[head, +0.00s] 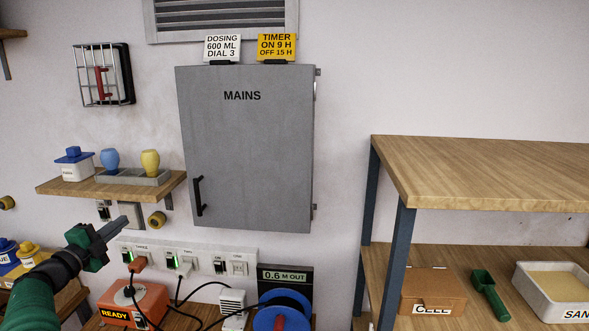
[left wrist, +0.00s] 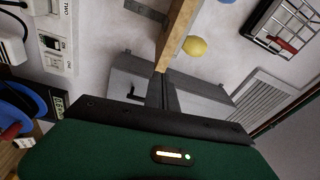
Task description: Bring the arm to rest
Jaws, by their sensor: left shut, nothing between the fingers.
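My left arm is green and comes in from the lower left in the head view. My left gripper (head: 117,226) is shut and empty, with its grey fingers pointing up and to the right. It is in front of the wall below the small wooden shelf (head: 60,188), left of the grey MAINS cabinet (head: 245,150). I cannot tell whether it touches anything. In the left wrist view the shut fingers (left wrist: 155,92) show beyond the green gripper body, with the cabinet behind them. My right gripper is not in view.
A socket strip (head: 205,263) with plugs and cables runs below the cabinet. An orange READY box (head: 137,303) and a blue reel (head: 283,312) stand beneath. The small shelf holds a blue and a yellow knob-shaped item (head: 150,162). A wooden rack (head: 480,170) stands at right.

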